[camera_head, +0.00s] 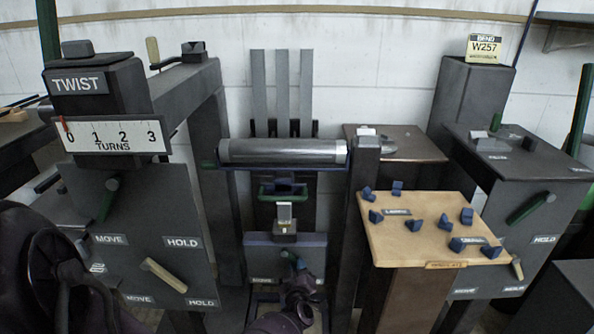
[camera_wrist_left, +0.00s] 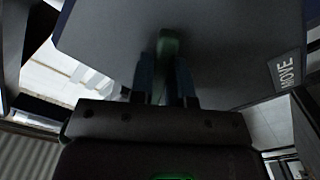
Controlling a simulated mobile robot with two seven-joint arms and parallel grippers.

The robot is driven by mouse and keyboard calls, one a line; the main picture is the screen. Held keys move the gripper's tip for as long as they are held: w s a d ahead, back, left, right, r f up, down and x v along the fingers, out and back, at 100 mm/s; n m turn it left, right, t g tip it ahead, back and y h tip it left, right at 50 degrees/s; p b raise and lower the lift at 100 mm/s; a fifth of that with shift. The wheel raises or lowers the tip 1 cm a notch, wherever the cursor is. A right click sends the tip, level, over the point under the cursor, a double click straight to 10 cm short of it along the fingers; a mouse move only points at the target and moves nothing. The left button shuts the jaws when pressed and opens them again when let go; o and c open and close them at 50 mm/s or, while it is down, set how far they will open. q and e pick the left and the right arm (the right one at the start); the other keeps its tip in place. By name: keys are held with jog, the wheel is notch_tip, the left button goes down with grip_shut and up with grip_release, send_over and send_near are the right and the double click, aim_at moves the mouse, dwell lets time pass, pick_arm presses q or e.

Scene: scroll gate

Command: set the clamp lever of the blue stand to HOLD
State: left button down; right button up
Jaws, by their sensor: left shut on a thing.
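The blue stand (camera_head: 262,247) is the low grey panel with a blue top edge at centre, below the metal roller. A MOVE label shows at its lower left; the label at its lower right is mostly covered. My left gripper (camera_head: 291,262) is at the panel's front, shut on the clamp lever. In the left wrist view the green lever (camera_wrist_left: 168,45) stands between the blue fingers of the left gripper (camera_wrist_left: 166,85), with the MOVE label (camera_wrist_left: 289,71) off to the right. The gripper hides most of the lever, so I cannot tell its setting. My right gripper is not in view.
A metal roller (camera_head: 282,151) lies across above the stand. The TWIST stand (camera_head: 85,115) with other levers is at left. A tan board (camera_head: 415,252) with several blue pieces is at right, before another lever stand (camera_head: 525,165). Posts flank the blue stand closely.

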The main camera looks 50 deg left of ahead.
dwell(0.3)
pick_arm(q)
jog(key=c, duration=1.1)
grip_release()
jog(key=shift+d, duration=0.1)
